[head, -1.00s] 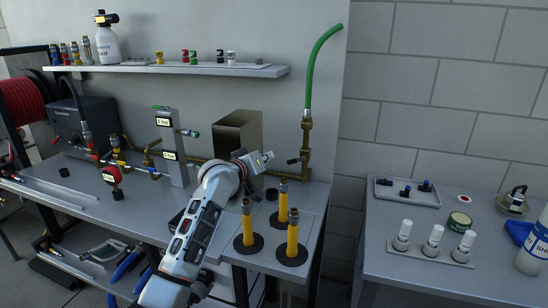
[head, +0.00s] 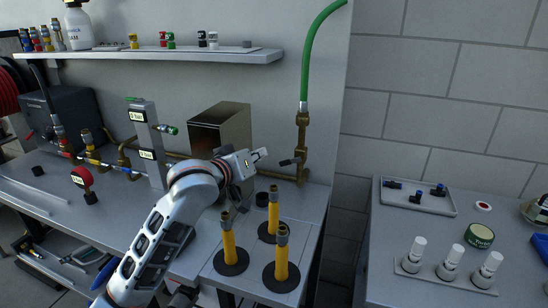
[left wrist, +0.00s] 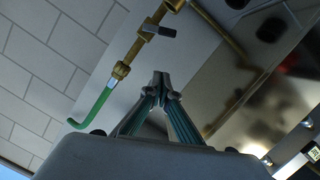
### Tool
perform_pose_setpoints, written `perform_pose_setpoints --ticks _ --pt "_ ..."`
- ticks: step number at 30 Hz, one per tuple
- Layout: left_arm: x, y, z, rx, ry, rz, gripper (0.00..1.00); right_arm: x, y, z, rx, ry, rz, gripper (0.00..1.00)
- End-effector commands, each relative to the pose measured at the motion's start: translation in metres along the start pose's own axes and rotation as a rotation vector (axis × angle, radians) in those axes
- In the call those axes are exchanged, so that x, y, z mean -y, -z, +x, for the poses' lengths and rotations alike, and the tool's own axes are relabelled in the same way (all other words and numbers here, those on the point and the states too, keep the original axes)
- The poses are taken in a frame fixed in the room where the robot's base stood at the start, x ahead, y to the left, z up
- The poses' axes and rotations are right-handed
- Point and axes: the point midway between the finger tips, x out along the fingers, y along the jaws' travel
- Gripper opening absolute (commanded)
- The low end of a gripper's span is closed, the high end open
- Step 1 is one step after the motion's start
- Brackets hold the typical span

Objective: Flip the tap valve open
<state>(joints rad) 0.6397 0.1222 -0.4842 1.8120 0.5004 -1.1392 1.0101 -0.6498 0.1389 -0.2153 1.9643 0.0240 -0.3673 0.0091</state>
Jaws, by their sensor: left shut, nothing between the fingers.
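The brass tap (head: 302,145) stands upright against the wall, with a green hose (head: 313,50) rising from its top. Its dark lever (head: 289,161) sticks out to the left from the tap body. My left gripper (head: 264,153) is shut and empty, a short gap to the left of the lever, pointing toward it. In the left wrist view, the closed fingertips (left wrist: 160,78) are apart from the tap. The lever (left wrist: 159,31) shows beyond them there, and the green hose (left wrist: 92,108) lies to their left. My right gripper is not in view.
Several yellow cylinders with brass tops (head: 281,254) stand on black bases in front of the tap. An open metal box (head: 222,130) stands behind my left gripper. A shelf (head: 170,56) runs above. A separate table (head: 385,268) with bottles is at the right.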

Motion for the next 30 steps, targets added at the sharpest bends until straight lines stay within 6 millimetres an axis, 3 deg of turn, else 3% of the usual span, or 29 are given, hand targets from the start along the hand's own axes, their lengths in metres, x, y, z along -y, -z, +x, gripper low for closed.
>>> perform_pose_setpoints --ticks 11,30 --pt "0.001 0.0 0.008 0.001 0.001 0.0 0.0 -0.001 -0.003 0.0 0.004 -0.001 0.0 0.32" --pt "0.001 -0.002 0.103 0.001 0.002 0.001 0.0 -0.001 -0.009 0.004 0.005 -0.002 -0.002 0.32"
